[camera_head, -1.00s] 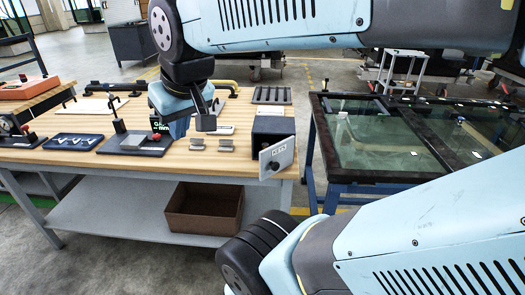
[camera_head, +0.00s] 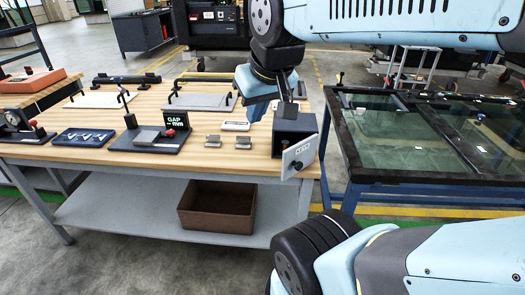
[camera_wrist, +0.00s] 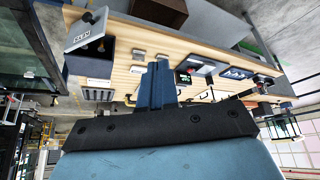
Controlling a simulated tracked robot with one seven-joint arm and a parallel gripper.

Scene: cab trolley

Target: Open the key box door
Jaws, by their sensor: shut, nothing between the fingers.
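The key box (camera_head: 293,127) is a dark box at the right front corner of the wooden workbench. Its pale grey door (camera_head: 306,149), with a KEYS label and a dark round knob (camera_head: 297,165), stands at an angle to the box front, swung partly out. My gripper (camera_head: 272,108) is above and left of the box, its tips apart from the door. In the wrist view its fingers (camera_wrist: 157,84) are together and empty. There the door (camera_wrist: 80,38) and box (camera_wrist: 96,62) show upside down at upper left, away from the fingers.
On the bench (camera_head: 75,153) left of the box are small metal blocks (camera_head: 243,142), a gauge stand with a screen (camera_head: 178,123) and a blue tray (camera_head: 84,137). A glass-topped table (camera_head: 385,135) stands to the right, across a narrow gap. A brown bin (camera_head: 217,207) sits on the lower shelf.

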